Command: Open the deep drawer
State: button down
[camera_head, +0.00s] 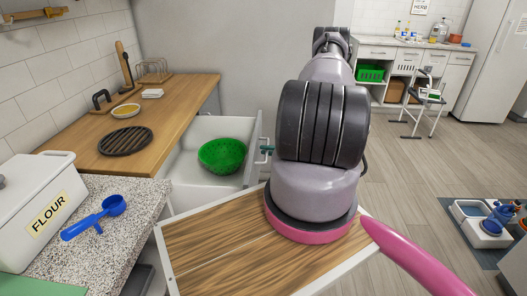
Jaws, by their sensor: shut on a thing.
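The deep white drawer (181,185) stands pulled out from under the wooden counter, with its inside showing. A green bowl with holes (222,155) sits in it. My gripper (266,150) is at the outer side of the drawer's front panel, where a small dark teal part shows. It is shut on the drawer handle, though my own arm hides most of the gripper and the handle.
A speckled counter (140,215) at left bears a flour box (35,200) and blue scoop (95,217). A step stool (425,105) stands at right; the floor between is clear.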

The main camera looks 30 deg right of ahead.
jog(key=c, duration=0.8)
grip_release()
jog(key=shift+c, duration=0.2)
jog(key=v, duration=1)
jog(key=shift+s+d, duration=0.2)
jog(key=shift+s, duration=0.15)
jog(key=shift+r, duration=0.1)
jog(key=shift+w+r, duration=0.1)
